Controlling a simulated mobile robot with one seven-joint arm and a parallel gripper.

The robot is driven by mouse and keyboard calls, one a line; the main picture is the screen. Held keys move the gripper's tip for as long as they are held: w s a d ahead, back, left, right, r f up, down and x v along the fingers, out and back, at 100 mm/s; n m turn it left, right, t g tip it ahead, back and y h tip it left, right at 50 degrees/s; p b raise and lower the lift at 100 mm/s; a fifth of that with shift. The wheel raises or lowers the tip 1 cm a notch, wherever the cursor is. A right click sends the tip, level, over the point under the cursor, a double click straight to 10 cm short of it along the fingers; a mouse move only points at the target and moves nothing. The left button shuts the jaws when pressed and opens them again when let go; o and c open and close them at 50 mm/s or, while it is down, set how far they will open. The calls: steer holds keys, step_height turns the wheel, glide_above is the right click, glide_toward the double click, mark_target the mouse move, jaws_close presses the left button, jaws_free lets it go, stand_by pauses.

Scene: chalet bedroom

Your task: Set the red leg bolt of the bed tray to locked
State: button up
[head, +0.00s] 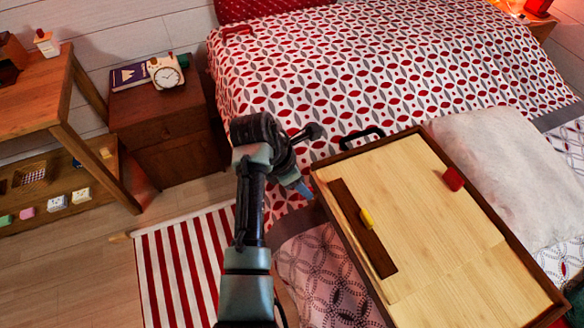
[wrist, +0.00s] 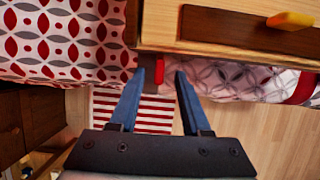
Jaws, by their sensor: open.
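The bed tray (head: 420,165) lies tilted in the picture on the bed, with a pale wood top and dark rim. Its near corner and side also show in the wrist view (wrist: 200,30). A small red piece (wrist: 156,88) sits just below the tray's edge in the wrist view, between my fingertips in the picture; it looks like the red leg bolt, but whether it is locked I cannot tell. My gripper (wrist: 161,76) is open with blue fingers apart, not visibly touching it. In the head view my gripper (head: 300,187) is by the tray's left corner, partly hidden by my arm.
The tray top has a red block (head: 453,179) and a yellow knob (head: 366,219) on a dark strip. A black handle (head: 361,137) stands at its back edge. A pillow (head: 500,170) lies right. A nightstand (head: 165,125) stands left; a striped rug (head: 185,265) covers open floor.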

steer(key=v, duration=0.9)
steer(key=shift+p, duration=0.35)
steer(key=shift+d, duration=0.1)
